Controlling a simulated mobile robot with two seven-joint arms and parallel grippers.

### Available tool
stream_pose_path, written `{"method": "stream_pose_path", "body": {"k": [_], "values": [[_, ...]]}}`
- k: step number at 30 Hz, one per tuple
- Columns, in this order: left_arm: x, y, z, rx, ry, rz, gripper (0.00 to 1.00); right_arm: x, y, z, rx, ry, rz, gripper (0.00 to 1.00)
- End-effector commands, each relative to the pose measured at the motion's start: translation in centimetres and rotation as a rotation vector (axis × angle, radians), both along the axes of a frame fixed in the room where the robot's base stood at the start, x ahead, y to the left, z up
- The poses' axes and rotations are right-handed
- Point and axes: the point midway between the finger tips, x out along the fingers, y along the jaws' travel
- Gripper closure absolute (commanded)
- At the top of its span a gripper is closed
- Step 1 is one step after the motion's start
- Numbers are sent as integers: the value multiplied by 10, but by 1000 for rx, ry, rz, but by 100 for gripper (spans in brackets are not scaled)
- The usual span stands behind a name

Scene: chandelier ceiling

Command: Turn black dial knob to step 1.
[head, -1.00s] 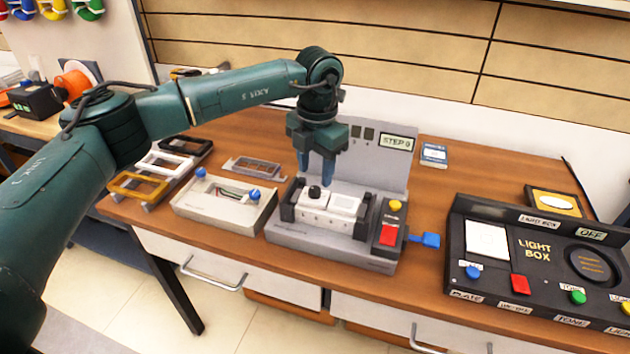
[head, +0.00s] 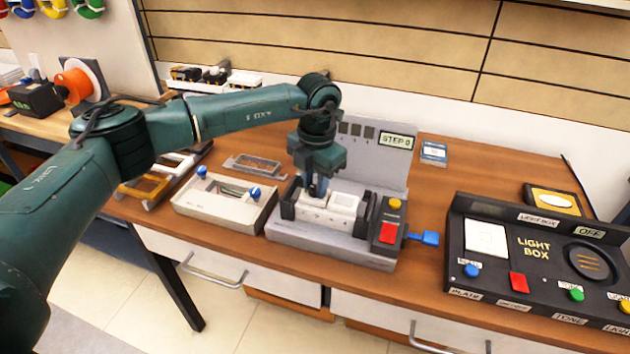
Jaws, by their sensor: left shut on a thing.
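A grey device (head: 337,244) stands on the wooden table, with an upright back panel and a display (head: 396,142) that appears to read STEP 0. A white block (head: 328,212) sits in its cradle. My left gripper (head: 317,190) points down over the left part of this block, its blue fingers shut on the black dial knob. The knob is hidden behind the fingers in this view. My right gripper is not in view.
A red button (head: 388,233), a yellow button (head: 395,204) and a blue lever (head: 425,237) are at the device's right. A beige box (head: 222,211) with blue knobs stands left. A black light box (head: 540,262) stands right.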

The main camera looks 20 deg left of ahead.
Motion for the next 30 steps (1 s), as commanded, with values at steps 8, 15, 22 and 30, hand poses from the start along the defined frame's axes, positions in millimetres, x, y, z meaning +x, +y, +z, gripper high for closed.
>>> {"method": "stream_pose_path", "body": {"k": [8,15,22,30], "values": [[0,0,0,0,-1,-1,100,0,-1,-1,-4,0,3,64],[0,0,0,0,-1,-40,100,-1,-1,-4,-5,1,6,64],[0,0,-2,0,-1,-172,100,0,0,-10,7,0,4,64],[0,0,-2,0,-2,-390,100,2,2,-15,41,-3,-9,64]]}}
